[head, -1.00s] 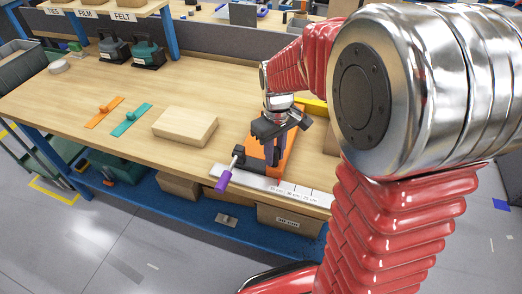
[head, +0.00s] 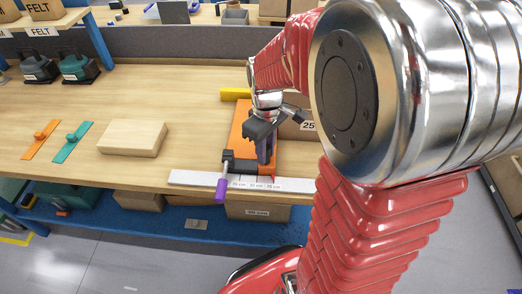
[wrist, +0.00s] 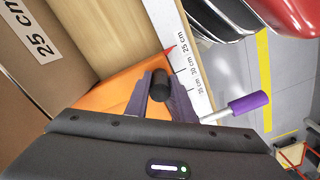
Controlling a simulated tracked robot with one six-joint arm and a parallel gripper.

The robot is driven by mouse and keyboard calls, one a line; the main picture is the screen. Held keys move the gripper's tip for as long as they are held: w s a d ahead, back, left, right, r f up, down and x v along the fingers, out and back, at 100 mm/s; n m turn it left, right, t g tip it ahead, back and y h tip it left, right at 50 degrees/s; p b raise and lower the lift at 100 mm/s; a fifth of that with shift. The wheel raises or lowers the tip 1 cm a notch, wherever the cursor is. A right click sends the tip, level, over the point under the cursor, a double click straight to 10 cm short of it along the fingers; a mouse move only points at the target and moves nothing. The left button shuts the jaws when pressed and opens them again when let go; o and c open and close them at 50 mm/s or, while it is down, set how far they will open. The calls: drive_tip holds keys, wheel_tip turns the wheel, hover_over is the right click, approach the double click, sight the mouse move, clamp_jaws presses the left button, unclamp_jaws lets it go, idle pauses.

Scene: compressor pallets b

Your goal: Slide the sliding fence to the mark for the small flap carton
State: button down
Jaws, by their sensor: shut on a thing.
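The sliding fence is an orange plate (head: 240,123) on the bench, with a dark clamp block at its front. A purple-ended lever (head: 221,190) sticks out from the block, and also shows in the wrist view (wrist: 250,103). My gripper (head: 265,150) is over the fence. In the wrist view my gripper (wrist: 160,95) is shut on the fence's black knob (wrist: 160,84). A white scale (head: 195,179) runs along the bench front, marked 25, 30 and 35 cm in the wrist view. A red pointer (wrist: 169,50) is near the 25 cm mark. A brown carton (wrist: 95,35) labelled 25 cm stands beside the fence.
A pale wooden block (head: 133,137) lies left of the fence. Orange (head: 42,140) and teal (head: 73,142) strips with knobs lie further left. A yellow bar (head: 235,94) is behind the fence. The bench between block and fence is clear.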

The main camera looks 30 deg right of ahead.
drive_tip(key=shift+w, duration=0.15)
drive_tip(key=c, duration=1.5)
unclamp_jaws()
drive_tip(key=shift+c, duration=0.2)
wheel_tip(320, 180, up, 14)
drive_tip(key=shift+f, duration=0.15)
